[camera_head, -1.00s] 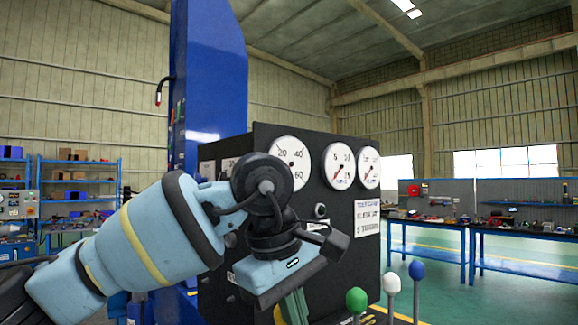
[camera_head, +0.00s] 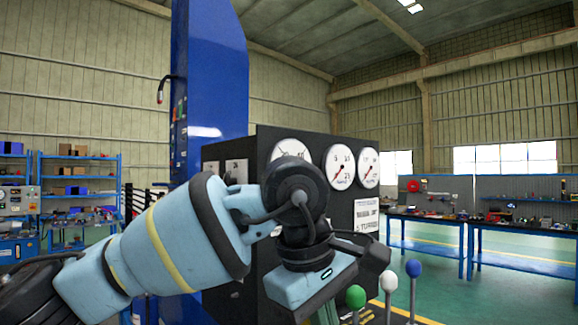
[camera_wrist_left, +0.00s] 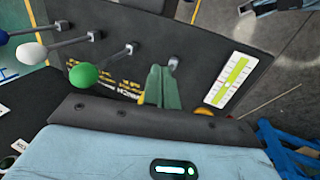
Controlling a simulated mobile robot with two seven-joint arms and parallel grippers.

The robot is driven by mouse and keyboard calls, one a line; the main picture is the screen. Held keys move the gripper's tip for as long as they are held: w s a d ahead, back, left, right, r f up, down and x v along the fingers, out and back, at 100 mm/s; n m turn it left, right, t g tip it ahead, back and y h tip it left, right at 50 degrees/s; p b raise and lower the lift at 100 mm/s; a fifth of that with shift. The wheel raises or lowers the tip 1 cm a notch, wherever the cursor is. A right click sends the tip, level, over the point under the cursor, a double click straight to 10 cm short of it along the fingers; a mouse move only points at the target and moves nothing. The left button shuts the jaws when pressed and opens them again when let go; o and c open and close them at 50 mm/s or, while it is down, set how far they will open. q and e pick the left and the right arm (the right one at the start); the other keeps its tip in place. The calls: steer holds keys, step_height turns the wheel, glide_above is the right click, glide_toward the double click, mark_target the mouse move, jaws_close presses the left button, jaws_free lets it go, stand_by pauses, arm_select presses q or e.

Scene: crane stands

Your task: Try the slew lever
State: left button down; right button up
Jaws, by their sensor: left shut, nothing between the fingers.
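A row of control levers shows at the panel's foot in the head view: a green knob (camera_head: 356,297), a white knob (camera_head: 389,281) and a blue knob (camera_head: 413,269). The wrist view shows the green knob (camera_wrist_left: 84,76), the white knob (camera_wrist_left: 30,53) and the blue knob (camera_wrist_left: 4,38) on rods to the left of my fingers. A further lever base (camera_wrist_left: 173,63) sits just behind my fingertips, its rod mostly hidden. An orange round piece (camera_wrist_left: 204,111) peeks over the gripper body. My left gripper (camera_wrist_left: 160,88) is shut and empty; it also shows in the head view (camera_head: 328,313). I cannot tell whether it touches that lever.
A black gauge panel (camera_head: 262,225) stands behind my left arm, in front of a blue column (camera_head: 210,90). A white and green scale strip (camera_wrist_left: 230,79) lies beside the levers. Workbenches (camera_head: 480,226) stand at the right and blue shelves (camera_head: 80,175) at the left.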

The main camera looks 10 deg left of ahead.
arm_select(q)
step_height(320, 180, up, 10)
steer(key=d, duration=0.1)
steer(key=shift+s, duration=0.45)
stand_by(0.5)
steer(key=shift+f, duration=0.1)
stand_by(0.3)
